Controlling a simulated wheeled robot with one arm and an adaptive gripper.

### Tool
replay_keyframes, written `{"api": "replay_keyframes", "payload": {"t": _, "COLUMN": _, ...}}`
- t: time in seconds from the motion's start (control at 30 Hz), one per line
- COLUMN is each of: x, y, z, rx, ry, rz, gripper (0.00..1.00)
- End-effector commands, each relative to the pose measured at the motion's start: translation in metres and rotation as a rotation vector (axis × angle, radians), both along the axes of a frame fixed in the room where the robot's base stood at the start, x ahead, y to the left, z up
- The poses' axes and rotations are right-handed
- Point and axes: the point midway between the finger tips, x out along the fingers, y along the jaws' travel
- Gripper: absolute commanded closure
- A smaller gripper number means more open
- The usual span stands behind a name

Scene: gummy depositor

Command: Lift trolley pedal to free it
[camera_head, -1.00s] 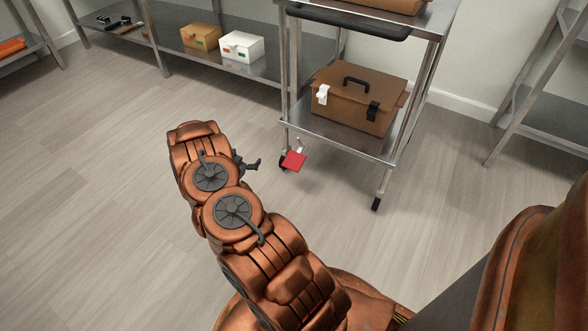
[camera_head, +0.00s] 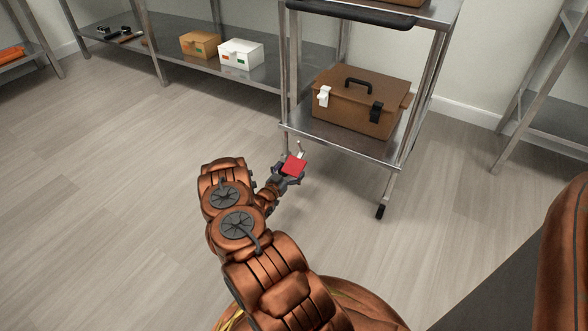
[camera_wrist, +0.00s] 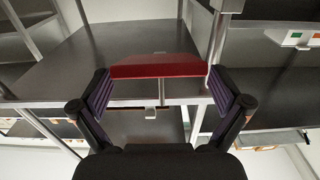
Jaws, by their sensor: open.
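The trolley (camera_head: 345,143) is a metal cart with a black push handle (camera_head: 350,13). Its red pedal (camera_head: 294,165) is at the lower left corner, near the floor. My gripper (camera_head: 287,179) is at the pedal, its fingers around the red plate in the head view. In the wrist view the red pedal (camera_wrist: 157,66) spans the gap between the two open fingers (camera_wrist: 163,100). I cannot tell whether either finger touches it. The caster by the pedal is hidden by my gripper.
A brown case (camera_head: 358,102) with a black handle sits on the trolley's lower shelf. The right front caster (camera_head: 381,211) stands on the floor. A low metal shelf (camera_head: 280,75) behind holds a tan box (camera_head: 200,42) and a white box (camera_head: 242,50). The floor at left is clear.

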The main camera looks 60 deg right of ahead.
Motion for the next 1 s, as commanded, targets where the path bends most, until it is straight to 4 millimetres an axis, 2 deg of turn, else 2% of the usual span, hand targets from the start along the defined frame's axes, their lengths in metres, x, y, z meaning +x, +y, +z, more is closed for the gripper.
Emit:
{"api": "replay_keyframes", "payload": {"t": 0.2, "x": 0.0, "y": -0.022, "z": -0.002, "rx": 0.001, "ry": 0.0, "rz": -0.001, "gripper": 0.0}}
{"api": "replay_keyframes", "payload": {"t": 0.57, "x": 0.001, "y": -0.027, "z": 0.0, "rx": 0.001, "ry": 0.002, "rz": 0.0, "gripper": 0.0}}
{"api": "replay_keyframes", "payload": {"t": 1.0, "x": 0.001, "y": -0.027, "z": -0.001, "rx": 0.001, "ry": 0.002, "rz": 0.0, "gripper": 0.44}}
